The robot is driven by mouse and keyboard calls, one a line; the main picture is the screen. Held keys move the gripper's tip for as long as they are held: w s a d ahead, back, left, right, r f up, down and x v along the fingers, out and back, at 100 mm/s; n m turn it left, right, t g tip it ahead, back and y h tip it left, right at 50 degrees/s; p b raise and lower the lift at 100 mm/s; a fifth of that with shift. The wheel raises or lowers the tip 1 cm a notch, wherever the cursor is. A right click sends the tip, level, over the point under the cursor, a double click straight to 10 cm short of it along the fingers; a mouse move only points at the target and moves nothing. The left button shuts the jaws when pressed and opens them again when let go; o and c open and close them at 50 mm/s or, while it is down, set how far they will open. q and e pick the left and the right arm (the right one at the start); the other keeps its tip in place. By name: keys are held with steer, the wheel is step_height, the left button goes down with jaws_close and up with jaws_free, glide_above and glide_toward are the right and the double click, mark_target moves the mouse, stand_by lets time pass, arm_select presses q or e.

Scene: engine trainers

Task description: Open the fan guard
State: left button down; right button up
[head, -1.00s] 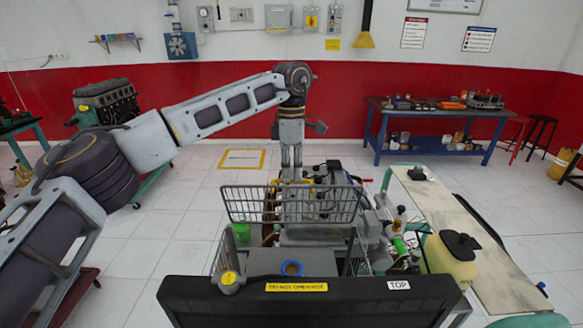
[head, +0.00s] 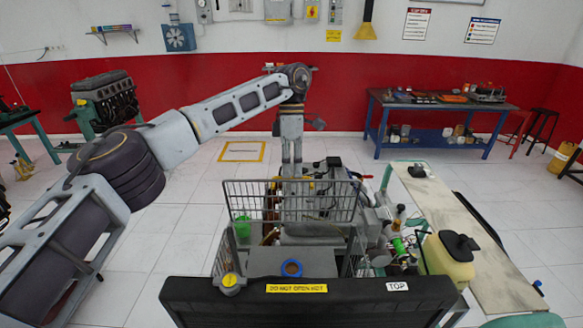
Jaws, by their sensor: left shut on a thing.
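The fan guard (head: 250,203) is a dark wire-mesh frame behind the radiator (head: 300,312), standing raised over the engine bay in the head view. My left gripper (head: 291,176) comes down from above at the guard's top edge and is shut on the guard near the middle of that edge. The exact contact between fingers and wire is too small to see. My right gripper is not in view.
The radiator top carries a cap (head: 229,281) and yellow label. A blue ring (head: 291,268) lies behind it. A yellowish tank (head: 449,262) and long pale bench (head: 480,240) stand right. A blue table (head: 430,137) is at the back. Floor left of the engine is clear.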

arm_select(q)
steer(key=shift+x, duration=1.1)
steer(key=c, duration=1.7)
jaws_free()
steer(key=shift+w+d, duration=0.1)
steer(key=shift+d, duration=0.05)
steer(key=shift+o, duration=0.9)
steer(key=shift+w, duration=0.45)
steer(key=v, duration=0.7)
steer(key=shift+r, duration=0.25)
steer(key=shift+w+d, duration=0.1)
